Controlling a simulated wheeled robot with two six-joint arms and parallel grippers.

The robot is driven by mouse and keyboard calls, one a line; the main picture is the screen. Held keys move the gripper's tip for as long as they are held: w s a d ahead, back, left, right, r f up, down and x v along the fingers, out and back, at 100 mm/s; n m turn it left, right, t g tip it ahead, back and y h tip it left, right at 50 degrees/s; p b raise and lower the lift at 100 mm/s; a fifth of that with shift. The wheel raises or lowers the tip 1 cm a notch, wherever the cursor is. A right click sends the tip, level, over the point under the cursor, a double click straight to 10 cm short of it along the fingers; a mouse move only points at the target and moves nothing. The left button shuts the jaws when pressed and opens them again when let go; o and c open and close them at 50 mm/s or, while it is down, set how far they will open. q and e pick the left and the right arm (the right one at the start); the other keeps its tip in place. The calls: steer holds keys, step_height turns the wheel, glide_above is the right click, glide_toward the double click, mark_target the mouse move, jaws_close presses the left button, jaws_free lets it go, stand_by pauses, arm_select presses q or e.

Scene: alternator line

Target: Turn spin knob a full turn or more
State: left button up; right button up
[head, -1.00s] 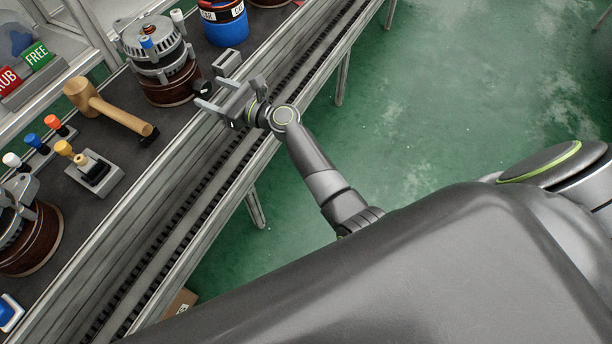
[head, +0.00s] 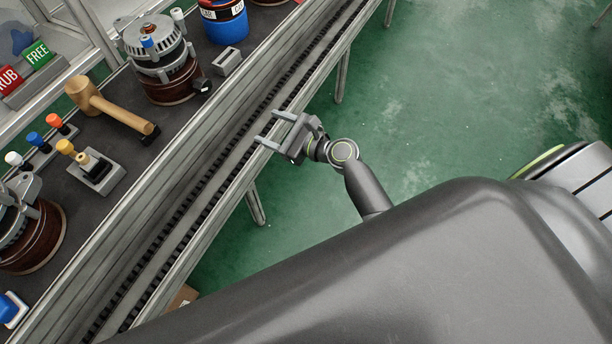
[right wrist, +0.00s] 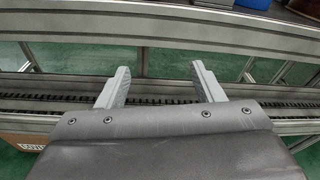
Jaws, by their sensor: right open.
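An alternator (head: 152,44) stands upright on a round brown base (head: 172,88) on the dark bench in the head view. A small black knob (head: 203,86) sticks out at the lower right side of that base; I take it as the spin knob. My right gripper (head: 272,128) is open and empty, over the conveyor's near edge, to the right of and below the knob and clear of it. In the right wrist view its two fingers (right wrist: 159,70) are spread, with nothing between them. My left gripper is out of view.
A wooden mallet (head: 112,108), a small grey block (head: 227,62), a toggle switch box (head: 96,174) and a blue-and-red container (head: 225,22) are on the bench. A second alternator (head: 30,232) stands at the left. The conveyor track (head: 225,148) runs along the bench; green floor lies beyond.

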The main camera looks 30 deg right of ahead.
steer(key=s+d+f+n+g+h, duration=0.1)
steer(key=s+d+f+n+h, duration=0.1)
steer(key=f, duration=0.7)
steer(key=s+d+f+n+g+h, duration=0.2)
steer(key=s+d+f+n, duration=0.1)
steer(key=f, duration=0.6)
steer(key=shift+s+d+n+g+h+p, duration=0.2)
steer(key=shift+s+n+g+h+p, duration=0.25)
steer(key=shift+s, duration=0.45)
steer(key=shift+r, duration=0.1)
